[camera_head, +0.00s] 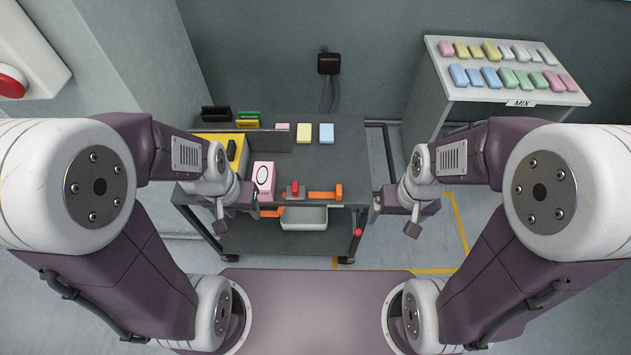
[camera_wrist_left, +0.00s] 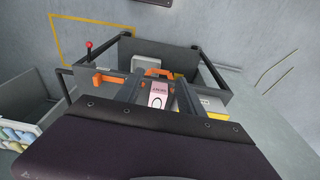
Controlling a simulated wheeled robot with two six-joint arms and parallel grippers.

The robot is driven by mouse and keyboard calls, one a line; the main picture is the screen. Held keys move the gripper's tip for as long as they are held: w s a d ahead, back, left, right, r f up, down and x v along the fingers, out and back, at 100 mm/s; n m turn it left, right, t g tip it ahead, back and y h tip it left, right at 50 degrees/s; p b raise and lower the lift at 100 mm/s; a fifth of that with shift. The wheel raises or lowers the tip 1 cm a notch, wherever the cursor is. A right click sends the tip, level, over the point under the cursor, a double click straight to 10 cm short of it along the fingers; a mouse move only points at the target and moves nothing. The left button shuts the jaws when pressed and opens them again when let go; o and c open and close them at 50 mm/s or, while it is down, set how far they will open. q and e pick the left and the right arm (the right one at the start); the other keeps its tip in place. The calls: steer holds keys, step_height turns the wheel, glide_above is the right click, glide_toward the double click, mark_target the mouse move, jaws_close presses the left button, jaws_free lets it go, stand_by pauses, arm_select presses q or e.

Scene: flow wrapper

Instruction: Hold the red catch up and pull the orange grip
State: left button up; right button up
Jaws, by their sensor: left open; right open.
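The red catch (camera_head: 295,188) stands upright on a dark block near the front edge of the grey cart. The orange grip (camera_head: 325,195) extends to its right, with an upright orange end. The orange bar also shows in the left wrist view (camera_wrist_left: 104,79); the red catch cannot be made out there. My left gripper (camera_head: 221,224) is open, left of the catch beside the cart's front left, apart from it. My right gripper (camera_head: 412,229) is open, right of the grip and beyond the cart's right side. Neither gripper holds anything.
A pink-and-white box (camera_head: 263,177) stands left of the catch. A light tray (camera_head: 304,217) sits below the front edge. A red knob (camera_head: 358,232) is at the front right corner. Colored blocks lie behind; a side table (camera_head: 440,80) stands at right.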

arm_select(q)
steer(key=w+r+t, duration=0.3)
steer(key=w, duration=0.6)
steer(key=n+t, duration=0.1)
glide_above(295, 186)
steer(key=a, duration=0.3)
step_height(295, 186, down, 10)
steer(key=s+d+f+g, duration=0.1)
steer(key=s+d+f, duration=0.2)
steer(key=s+f, duration=0.3)
steer(key=x, duration=1.3)
steer(key=shift+w+a+f, duration=0.15)
steer(key=shift+w+f, duration=0.1)
steer(key=shift+w, duration=0.1)
arm_select(e)
steer(key=shift+a, duration=0.15)
